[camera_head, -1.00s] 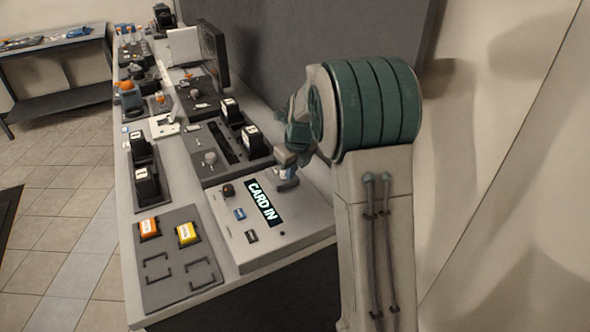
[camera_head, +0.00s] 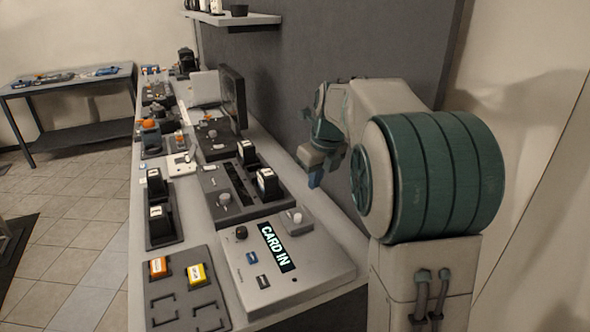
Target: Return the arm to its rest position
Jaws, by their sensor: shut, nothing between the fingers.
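My arm stands at the right of the head view, with its large green ringed joint in front. My gripper (camera_head: 315,178) hangs at the end of the folded arm, to the left of that joint. It is small in the picture, shut and empty. It is raised above the back right of the grey console panel with the "CARD IN" display (camera_head: 276,247) and appears clear of it. Part of the wrist is hidden behind the arm's own links.
A long bench (camera_head: 207,240) carries several control panels, black switch blocks and a monitor (camera_head: 232,98). A tray (camera_head: 190,300) holds an orange block (camera_head: 158,267) and a yellow block (camera_head: 196,274). A dark wall (camera_head: 300,60) stands behind. Open floor (camera_head: 70,215) lies to the left.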

